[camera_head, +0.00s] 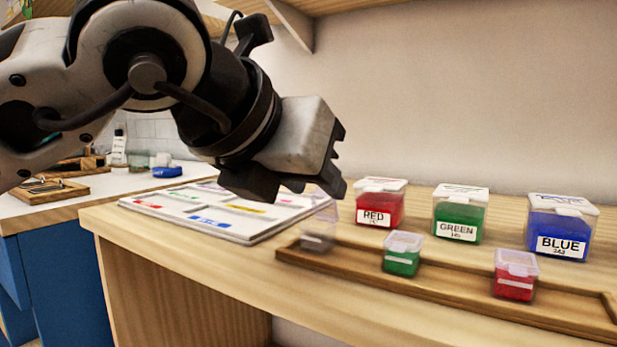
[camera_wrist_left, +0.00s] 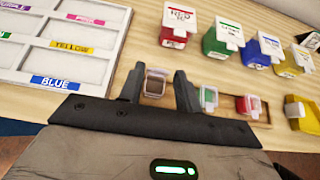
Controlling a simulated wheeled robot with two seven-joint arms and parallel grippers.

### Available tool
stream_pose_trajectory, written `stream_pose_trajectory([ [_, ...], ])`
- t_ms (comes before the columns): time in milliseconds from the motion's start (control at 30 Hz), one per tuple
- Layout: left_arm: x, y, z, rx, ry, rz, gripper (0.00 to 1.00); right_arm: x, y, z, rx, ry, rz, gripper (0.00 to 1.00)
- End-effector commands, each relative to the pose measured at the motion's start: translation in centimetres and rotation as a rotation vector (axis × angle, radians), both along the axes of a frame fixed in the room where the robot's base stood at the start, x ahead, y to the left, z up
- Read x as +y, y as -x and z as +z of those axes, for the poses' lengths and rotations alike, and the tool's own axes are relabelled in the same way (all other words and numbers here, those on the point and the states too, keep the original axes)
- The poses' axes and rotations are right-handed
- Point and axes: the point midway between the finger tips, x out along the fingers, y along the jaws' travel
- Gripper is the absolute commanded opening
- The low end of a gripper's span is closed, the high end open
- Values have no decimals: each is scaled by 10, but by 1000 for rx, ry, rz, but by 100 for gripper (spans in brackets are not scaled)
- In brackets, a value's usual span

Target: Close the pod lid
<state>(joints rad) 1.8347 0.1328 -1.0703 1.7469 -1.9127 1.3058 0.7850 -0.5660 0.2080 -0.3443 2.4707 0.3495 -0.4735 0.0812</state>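The clear pod (camera_head: 317,238) stands at the left end of the wooden tray. Its lid (camera_head: 326,210) looks raised, standing up from the box. In the left wrist view the pod (camera_wrist_left: 155,86) shows between my fingers and appears to be empty. My left gripper (camera_head: 334,162) is above the pod, with its fingers apart and nothing held. It also shows in the left wrist view (camera_wrist_left: 158,88). Whether a finger touches the lid cannot be told. My right gripper is not in view.
The tray (camera_head: 440,288) also holds a small green pod (camera_head: 402,254) and a small red pod (camera_head: 515,275). Behind it stand red (camera_head: 380,203), green (camera_head: 459,214) and blue (camera_head: 560,228) bead boxes. A white sorting board (camera_head: 225,212) lies left of the pod.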

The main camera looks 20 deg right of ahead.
Motion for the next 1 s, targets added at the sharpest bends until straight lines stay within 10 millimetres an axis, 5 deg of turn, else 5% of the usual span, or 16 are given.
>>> stream_pose_trajectory([
  [233, 12, 9, 11, -1, 2, 0, 34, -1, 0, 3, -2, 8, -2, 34],
  [700, 85, 65, 69, -3, 3, 2, 34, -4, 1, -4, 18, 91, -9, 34],
  [1000, 106, 82, 84, 0, 0, 1, 34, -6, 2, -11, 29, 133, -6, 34],
])
